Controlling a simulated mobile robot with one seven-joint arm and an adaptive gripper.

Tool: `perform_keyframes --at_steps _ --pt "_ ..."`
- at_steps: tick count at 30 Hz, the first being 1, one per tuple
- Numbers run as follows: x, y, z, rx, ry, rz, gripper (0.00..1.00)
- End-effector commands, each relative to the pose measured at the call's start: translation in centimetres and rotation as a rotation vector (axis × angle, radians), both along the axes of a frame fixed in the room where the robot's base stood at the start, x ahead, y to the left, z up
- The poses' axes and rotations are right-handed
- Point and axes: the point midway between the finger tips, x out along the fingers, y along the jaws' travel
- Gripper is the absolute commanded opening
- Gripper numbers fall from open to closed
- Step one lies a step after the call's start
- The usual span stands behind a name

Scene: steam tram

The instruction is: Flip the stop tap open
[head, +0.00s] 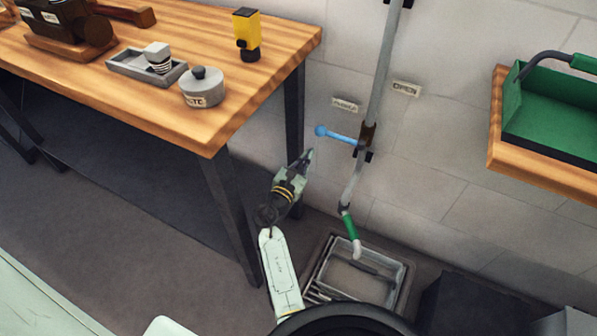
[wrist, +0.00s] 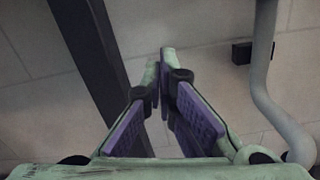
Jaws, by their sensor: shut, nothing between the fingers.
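A small wall label reading OPEN (head: 407,89) is right of the pipe. Another label (head: 345,104), too small to read surely, is left of it, above the lever. My gripper (head: 305,160) is below and left of the lever's knob, apart from it. In the wrist view my gripper (wrist: 163,95) is shut and empty. The pipe (wrist: 264,60) shows at the right there; the lever is out of that view.
A wooden table (head: 215,125) with a dark leg (head: 295,125) stands left of my gripper. The pipe's green-banded spout (head: 349,226) hangs over a grey floor basin (head: 393,292). A green tray (head: 512,100) sits on a wooden shelf at the right.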

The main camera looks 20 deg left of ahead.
Motion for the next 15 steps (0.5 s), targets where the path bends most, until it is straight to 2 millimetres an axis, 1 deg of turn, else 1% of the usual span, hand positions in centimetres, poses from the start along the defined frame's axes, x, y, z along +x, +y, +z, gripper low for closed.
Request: perform_keyframes --at_steps 1,2,6,10,15 --pt "0.5 -0.2 1.1 0.001 -0.001 -0.001 0.00" --pt "0.5 -0.3 1.8 0.001 0.000 0.000 0.00" --pt "0.7 -0.6 3.2 0.001 0.001 0.000 0.00" --pt "0.9 -0.8 3.8 0.000 0.000 -0.001 0.00" --pt "0.9 -0.9 3.9 0.000 0.000 -0.001 0.00"
